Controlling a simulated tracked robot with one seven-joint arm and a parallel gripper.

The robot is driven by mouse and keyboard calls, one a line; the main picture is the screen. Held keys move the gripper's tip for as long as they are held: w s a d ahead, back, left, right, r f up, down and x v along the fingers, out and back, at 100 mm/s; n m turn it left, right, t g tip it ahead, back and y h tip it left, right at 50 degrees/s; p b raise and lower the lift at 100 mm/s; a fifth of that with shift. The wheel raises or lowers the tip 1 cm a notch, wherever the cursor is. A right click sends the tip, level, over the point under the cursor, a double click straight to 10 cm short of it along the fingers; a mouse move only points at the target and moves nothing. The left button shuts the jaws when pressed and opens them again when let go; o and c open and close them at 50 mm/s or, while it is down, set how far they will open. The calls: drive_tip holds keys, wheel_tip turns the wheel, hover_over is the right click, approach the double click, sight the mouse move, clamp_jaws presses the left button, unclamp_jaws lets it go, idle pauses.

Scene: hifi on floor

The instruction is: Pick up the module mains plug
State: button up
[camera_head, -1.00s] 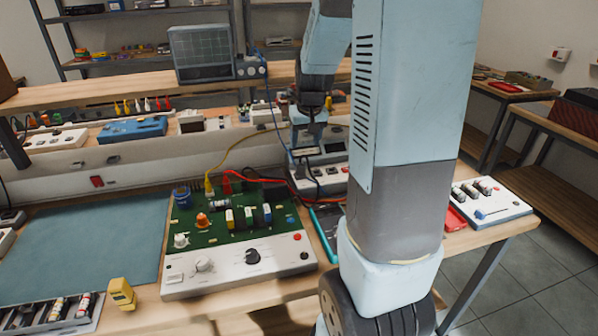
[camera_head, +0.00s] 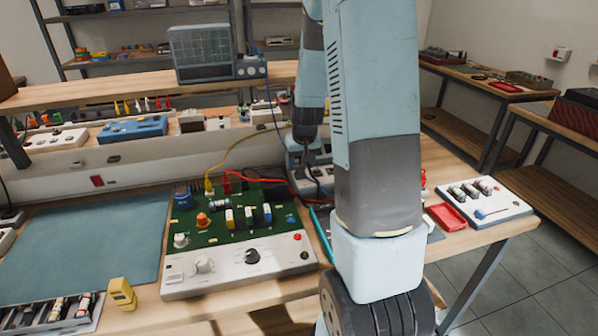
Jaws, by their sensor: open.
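I cannot clearly make out the module mains plug. A white-grey socket strip (camera_head: 324,180) lies behind the circuit module, with dark leads around it, and part of it is hidden by my arm. The module (camera_head: 240,240) has a green board and a white front panel with knobs. My gripper (camera_head: 308,158) is low over the socket strip at the module's back right corner. It is open; its fingertips are small and partly hidden, and I see nothing held between them.
A yellow lead and red leads (camera_head: 262,177) rise from the module's back edge near my gripper. A yellow tester (camera_head: 122,294) stands at front left beside a teal mat (camera_head: 85,240). A red tray (camera_head: 446,216) and a white box (camera_head: 485,203) sit at the right. A shelf with an oscilloscope (camera_head: 203,52) is behind.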

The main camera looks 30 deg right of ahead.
drive_tip(key=shift+x, duration=0.9)
drive_tip(key=shift+c, duration=0.2)
